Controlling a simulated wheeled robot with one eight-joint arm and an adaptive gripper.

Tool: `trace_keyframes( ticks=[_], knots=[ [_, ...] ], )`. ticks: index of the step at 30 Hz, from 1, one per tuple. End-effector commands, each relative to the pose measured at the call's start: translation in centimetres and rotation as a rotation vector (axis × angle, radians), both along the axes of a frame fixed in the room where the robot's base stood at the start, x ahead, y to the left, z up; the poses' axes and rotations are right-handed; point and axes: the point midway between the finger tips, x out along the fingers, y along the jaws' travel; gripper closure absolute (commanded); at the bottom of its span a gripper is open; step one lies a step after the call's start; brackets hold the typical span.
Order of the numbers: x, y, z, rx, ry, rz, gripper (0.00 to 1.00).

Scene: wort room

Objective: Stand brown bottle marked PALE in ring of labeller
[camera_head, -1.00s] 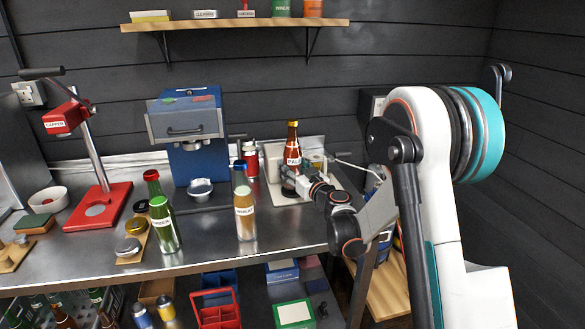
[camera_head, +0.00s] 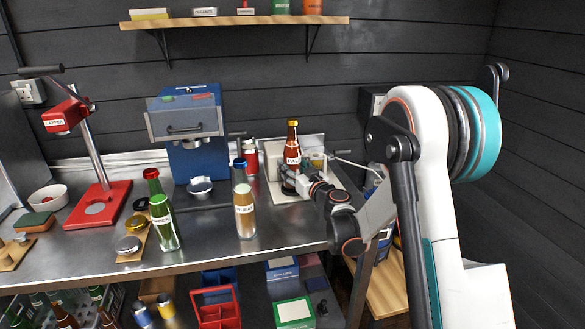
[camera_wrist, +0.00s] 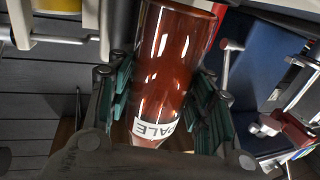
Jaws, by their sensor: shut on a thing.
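The brown bottle marked PALE (camera_head: 292,150) stands upright at the labeller, on the right part of the steel bench. My gripper (camera_head: 290,180) is shut on its lower part. In the wrist view, the brown bottle (camera_wrist: 172,60) fills the middle, its PALE label partly seen, with my gripper's green-padded fingers (camera_wrist: 160,110) on both sides. The labeller (camera_head: 275,165) is a pale plate with a roller unit and a crank at its right. The ring is hidden behind the bottle and my gripper, so I cannot tell whether the bottle's base is in it.
A wheat-labelled bottle (camera_head: 244,205) and a green bottle (camera_head: 163,222) stand left on the bench. A blue machine (camera_head: 187,130) stands behind, with a red capper (camera_head: 98,205) further left.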

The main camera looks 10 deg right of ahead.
Motion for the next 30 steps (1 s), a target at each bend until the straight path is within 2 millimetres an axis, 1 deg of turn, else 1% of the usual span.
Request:
trace_keyframes(
  ticks=[7, 21, 30],
  knots=[
    [0.0, 0.0, -0.2, 0.000, 0.000, 0.000, 0.96],
    [-0.1, 0.0, -1.4, 0.001, 0.001, 0.000, 0.96],
    [-0.1, 0.0, -1.6, 0.002, 0.002, 0.001, 0.96]
  ],
)
